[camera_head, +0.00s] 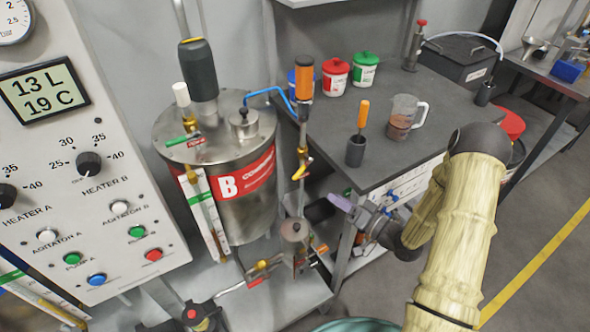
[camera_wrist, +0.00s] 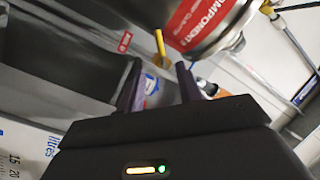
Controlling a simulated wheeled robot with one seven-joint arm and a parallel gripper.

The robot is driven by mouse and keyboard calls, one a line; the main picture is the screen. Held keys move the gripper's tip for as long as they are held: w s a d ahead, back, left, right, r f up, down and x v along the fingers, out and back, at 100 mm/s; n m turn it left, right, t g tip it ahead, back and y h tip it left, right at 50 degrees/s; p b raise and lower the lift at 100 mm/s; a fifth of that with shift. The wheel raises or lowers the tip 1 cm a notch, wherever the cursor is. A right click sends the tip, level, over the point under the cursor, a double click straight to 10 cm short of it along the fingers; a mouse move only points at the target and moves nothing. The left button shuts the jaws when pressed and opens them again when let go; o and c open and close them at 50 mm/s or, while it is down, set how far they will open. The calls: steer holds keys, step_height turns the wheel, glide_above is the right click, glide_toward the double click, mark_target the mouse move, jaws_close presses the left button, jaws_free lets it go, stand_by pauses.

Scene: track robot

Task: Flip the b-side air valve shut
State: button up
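The silver B tank (camera_head: 228,190) has a red label and stands left of the table. Right of it, a vertical pipe under an orange-topped cylinder (camera_head: 304,80) carries a valve with a yellow lever (camera_head: 301,168); I take this as the b-side air valve, though no label confirms it. The lever slants rather than lining up with the pipe. In the wrist view a yellow lever (camera_wrist: 160,46) shows just beyond the fingertips. My gripper (camera_head: 343,204) is right of and below the lever, apart from it. Its purple fingers are spread and empty in the wrist view (camera_wrist: 159,70).
A green-handled valve (camera_head: 182,139) sits on the tank lid, and a red-handled valve (camera_head: 257,281) is on the low pipe. A blue hose (camera_head: 266,92) arcs to the pipe. The dark table (camera_head: 430,110) with cups and pots stands close behind my gripper.

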mark_target(302, 170)
steer(key=p+x, duration=0.1)
steer(key=x, duration=1.6)
steer(key=shift+w+p, duration=0.2)
steer(key=shift+p, duration=0.15)
steer(key=shift+f, duration=0.1)
jaws_close()
